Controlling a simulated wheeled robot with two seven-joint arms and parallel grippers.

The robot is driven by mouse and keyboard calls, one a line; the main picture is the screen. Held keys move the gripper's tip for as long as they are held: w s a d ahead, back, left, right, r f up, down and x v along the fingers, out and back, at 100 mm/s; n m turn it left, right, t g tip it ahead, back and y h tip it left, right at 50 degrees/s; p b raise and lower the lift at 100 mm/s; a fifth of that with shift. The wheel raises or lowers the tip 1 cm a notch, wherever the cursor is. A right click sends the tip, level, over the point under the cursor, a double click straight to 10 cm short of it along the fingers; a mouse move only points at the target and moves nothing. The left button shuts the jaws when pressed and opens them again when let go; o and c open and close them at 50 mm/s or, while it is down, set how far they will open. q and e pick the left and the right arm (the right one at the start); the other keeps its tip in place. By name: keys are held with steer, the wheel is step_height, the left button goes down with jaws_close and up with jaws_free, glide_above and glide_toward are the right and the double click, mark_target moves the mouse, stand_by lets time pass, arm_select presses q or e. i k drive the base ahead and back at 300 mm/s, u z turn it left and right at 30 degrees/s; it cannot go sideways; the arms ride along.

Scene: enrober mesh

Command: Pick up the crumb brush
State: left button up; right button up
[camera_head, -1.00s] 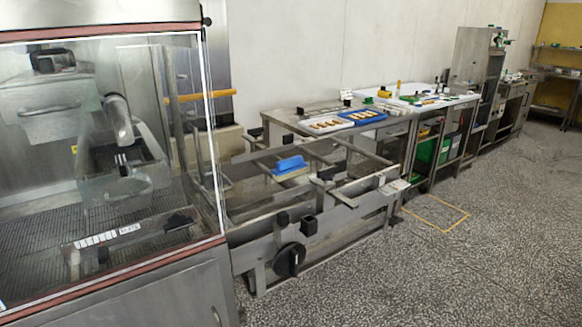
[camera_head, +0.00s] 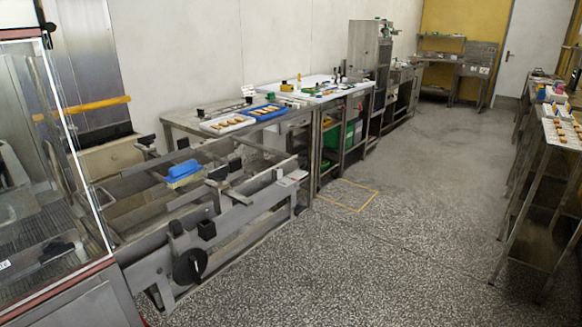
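A blue-topped block with a pale yellowish underside (camera_head: 184,173) looks like the crumb brush. It rests on the bars of a low open metal frame (camera_head: 245,210) at left of the middle in the head view. It is small, so its bristles cannot be made out clearly. Neither of my grippers shows in this view.
A glass-fronted machine (camera_head: 75,150) stands at the left edge. Behind the frame, a steel table bears a white tray (camera_head: 228,124) and a blue tray (camera_head: 265,112) of small pieces. Shelved tables (camera_head: 535,185) line the right. The speckled floor (camera_head: 400,225) between is clear.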

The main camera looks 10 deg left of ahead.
mark_target(184, 173)
steer(key=z, duration=0.7)
steer(key=i, duration=4.55)
steer(key=u, duration=4.4)
